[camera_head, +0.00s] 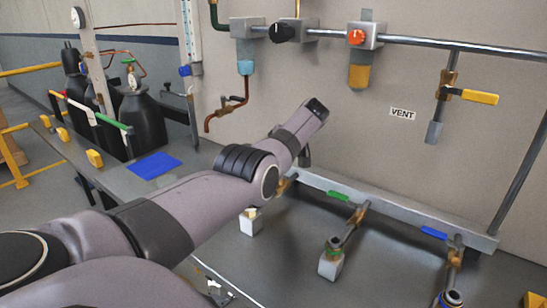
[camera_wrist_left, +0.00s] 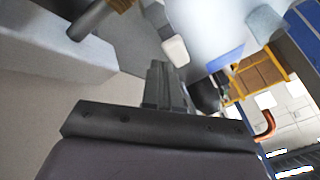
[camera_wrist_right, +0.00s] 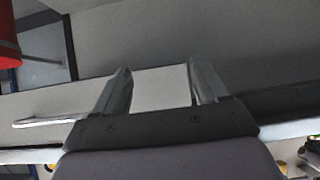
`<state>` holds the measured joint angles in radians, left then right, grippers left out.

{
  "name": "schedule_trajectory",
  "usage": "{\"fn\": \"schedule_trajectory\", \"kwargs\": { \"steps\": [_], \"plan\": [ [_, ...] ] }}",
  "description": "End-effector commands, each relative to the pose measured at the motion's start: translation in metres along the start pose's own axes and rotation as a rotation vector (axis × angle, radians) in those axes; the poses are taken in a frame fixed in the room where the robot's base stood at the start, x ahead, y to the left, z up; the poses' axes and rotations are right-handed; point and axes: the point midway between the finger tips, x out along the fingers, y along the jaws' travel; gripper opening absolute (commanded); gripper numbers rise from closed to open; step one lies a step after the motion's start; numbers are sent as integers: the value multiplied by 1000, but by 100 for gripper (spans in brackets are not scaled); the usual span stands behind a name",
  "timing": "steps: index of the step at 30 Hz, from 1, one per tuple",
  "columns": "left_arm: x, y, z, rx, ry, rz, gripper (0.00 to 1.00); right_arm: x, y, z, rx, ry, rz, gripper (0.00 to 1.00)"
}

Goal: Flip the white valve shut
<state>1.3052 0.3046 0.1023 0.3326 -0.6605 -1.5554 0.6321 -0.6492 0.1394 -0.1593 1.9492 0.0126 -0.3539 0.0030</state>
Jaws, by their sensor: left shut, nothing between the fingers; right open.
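In the left wrist view, a white rounded piece (camera_wrist_left: 175,50), which looks like the white valve's handle, lies just beyond the tips of my left gripper (camera_wrist_left: 163,68). I cannot tell whether they touch. The gripper is shut and empty. Green (camera_head: 338,196) and blue (camera_head: 433,232) handled valves show farther right on that bar. My right gripper (camera_wrist_right: 160,80) is open and empty, seen only in its wrist view.
A wall pipe (camera_head: 430,42) carries an orange knob (camera_head: 357,36) and a yellow-handled valve (camera_head: 480,97). A blue mat (camera_head: 155,164) lies on the bench at left, near dark cylinders (camera_head: 142,118). A red cylinder (camera_wrist_right: 8,35) shows in the right wrist view.

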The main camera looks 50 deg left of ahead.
Motion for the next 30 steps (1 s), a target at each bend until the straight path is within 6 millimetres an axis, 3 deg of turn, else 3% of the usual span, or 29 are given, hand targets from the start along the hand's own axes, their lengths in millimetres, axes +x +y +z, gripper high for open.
{"fn": "schedule_trajectory", "kwargs": {
  "steps": [15, 30],
  "plan": [
    [-65, 1, 0, 1, 1, 1, 0, 1, 0, 1, 0, 0, 0, 73],
    [-70, 0, 0, 1, 0, 0, 0, 1, 0, 1, 0, 0, 0, 73]
  ]
}}
